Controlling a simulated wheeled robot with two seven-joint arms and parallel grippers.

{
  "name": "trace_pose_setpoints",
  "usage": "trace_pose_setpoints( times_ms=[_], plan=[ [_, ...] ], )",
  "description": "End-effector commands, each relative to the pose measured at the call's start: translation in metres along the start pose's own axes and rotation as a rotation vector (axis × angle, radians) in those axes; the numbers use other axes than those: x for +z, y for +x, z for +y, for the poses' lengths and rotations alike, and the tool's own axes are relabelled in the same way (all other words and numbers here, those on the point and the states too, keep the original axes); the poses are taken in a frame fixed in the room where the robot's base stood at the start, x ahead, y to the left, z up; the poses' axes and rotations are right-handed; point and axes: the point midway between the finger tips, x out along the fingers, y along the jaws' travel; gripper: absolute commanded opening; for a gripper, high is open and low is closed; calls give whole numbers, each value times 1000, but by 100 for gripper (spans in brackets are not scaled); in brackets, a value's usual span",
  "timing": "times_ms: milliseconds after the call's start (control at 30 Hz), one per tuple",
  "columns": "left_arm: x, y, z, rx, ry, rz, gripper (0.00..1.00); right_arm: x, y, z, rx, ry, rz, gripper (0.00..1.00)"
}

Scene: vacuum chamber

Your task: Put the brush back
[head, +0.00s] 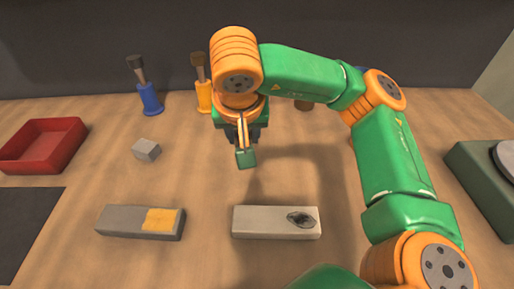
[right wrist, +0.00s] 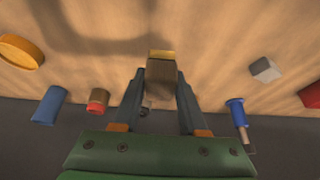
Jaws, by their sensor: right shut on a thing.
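My right gripper (head: 246,140) hangs above the middle of the table, fingers pointing down. It is shut on a small blocky thing that I take to be the brush (head: 246,159). In the right wrist view, the brush (right wrist: 162,72) sits between the fingertips of the gripper (right wrist: 162,85), with a brownish body and a yellow edge at its far end. It appears held clear of the table. My left gripper is not in view.
Upright blue (head: 149,97) and yellow (head: 204,95) pieces with dark tops stand at the back. A grey cube (head: 146,149), a red tray (head: 42,146), a grey bar with a yellow patch (head: 125,220) and a pale bar with a dark smear (head: 260,221) lie around. A green box (head: 480,180) stands right.

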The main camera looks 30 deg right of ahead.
Motion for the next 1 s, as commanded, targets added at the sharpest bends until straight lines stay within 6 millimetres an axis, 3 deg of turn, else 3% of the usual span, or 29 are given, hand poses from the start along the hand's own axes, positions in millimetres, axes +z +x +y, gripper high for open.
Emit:
trace_pose_setpoints(
  times_ms=[33, 133, 400, 500, 933, 967, 1000],
  plan=[
    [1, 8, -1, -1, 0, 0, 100, -7, 19, 9, 4, 9, -9, 0],
    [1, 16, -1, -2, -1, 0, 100, -18, 49, 22, 7, 5, -7, 0],
    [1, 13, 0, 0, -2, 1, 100, -31, 95, 38, 5, 2, -3, 0],
    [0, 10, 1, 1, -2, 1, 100, -23, 113, 37, 4, -4, -2, 0],
    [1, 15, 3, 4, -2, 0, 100, -16, 126, 36, 0, -1, 1, 0],
    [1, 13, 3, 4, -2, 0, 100, -17, 125, 36, 0, -1, 1, 50],
    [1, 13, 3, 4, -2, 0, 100, -17, 125, 36, 0, -1, 1, 61]
  ],
)
